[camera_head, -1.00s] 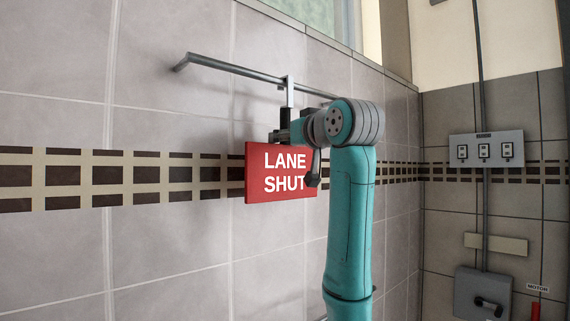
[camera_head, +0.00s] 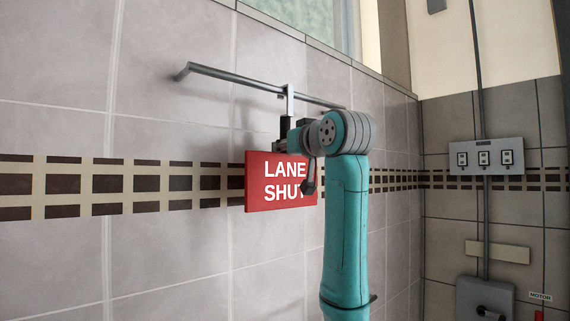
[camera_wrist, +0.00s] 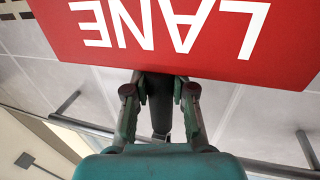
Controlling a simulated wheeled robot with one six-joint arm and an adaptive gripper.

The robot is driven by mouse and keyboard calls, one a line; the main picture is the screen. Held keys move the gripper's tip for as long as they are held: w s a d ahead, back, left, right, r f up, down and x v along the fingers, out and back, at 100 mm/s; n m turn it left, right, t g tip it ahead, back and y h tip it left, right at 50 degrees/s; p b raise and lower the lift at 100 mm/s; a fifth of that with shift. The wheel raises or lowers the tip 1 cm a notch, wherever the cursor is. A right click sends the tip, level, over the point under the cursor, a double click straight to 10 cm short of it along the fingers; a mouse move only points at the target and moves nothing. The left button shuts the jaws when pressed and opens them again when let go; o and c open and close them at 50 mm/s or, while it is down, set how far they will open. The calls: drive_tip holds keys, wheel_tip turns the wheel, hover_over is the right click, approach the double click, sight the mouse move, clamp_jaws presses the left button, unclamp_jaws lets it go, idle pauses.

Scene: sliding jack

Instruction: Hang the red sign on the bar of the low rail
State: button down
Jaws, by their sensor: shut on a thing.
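The red sign (camera_head: 258,197), lettered "LANE SHUT", hangs upright below the rail bar (camera_head: 228,69), close to the tiled wall. Its grey hanger (camera_head: 289,104) rises to the bar, and its top shows just above the bar line. I cannot tell whether the hook bears on the bar or is only in front of it. My gripper (camera_head: 285,138) is shut on the hanger just above the sign, partly hidden by my wrist. In the wrist view, my fingers (camera_wrist: 159,92) close around the dark stem beside the red sign (camera_wrist: 90,40); the bar (camera_wrist: 90,127) runs behind.
The bar has a bent left end (camera_head: 182,72) toward the wall; bare bar lies left of the hanger. A window is above. A switch plate (camera_head: 486,157) and a grey box (camera_head: 484,298) are on the right wall. The wall below the sign is clear.

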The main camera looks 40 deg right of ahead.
drive_tip(key=shift+r, duration=0.1)
drive_tip(key=shift+r, duration=1.65)
drive_tip(key=shift+s+r, duration=0.1)
drive_tip(key=shift+s, duration=0.35)
drive_tip(key=v, duration=1.7)
